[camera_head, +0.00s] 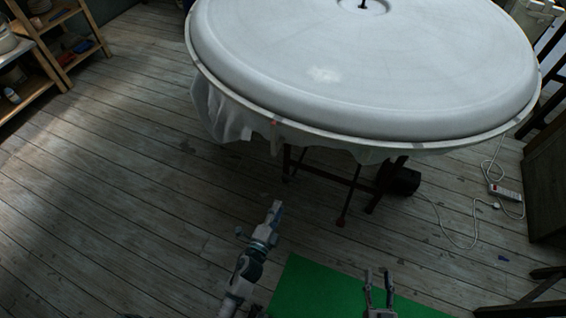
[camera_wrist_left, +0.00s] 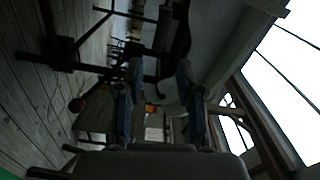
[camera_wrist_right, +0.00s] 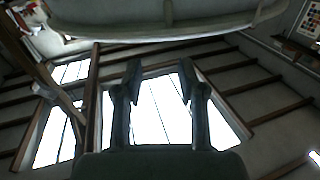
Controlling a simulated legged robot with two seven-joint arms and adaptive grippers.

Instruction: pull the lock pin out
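A large round white plaster disc (camera_head: 340,75) fills the top of the head view. A dark pin (camera_head: 363,5) stands up at its centre, cut by the frame edge. Below the rim, a rod ends in a dark red knob (camera_head: 341,222), which also shows in the left wrist view (camera_wrist_left: 77,104). I cannot tell which of these is the lock pin. My left gripper (camera_head: 276,208) is in front of and below the disc, apart from it; its wrist view shows the fingers open and empty (camera_wrist_left: 160,100). My right gripper (camera_head: 377,275) is lower right, open and empty (camera_wrist_right: 160,85).
White cloth (camera_head: 222,112) hangs under the rim, and a dark metal frame (camera_head: 330,172) stands below. A green mat (camera_head: 310,290) lies on the wooden floor. A power strip (camera_head: 506,192) with cable lies at right. Shelves (camera_head: 60,45) stand at left. Floor at left is clear.

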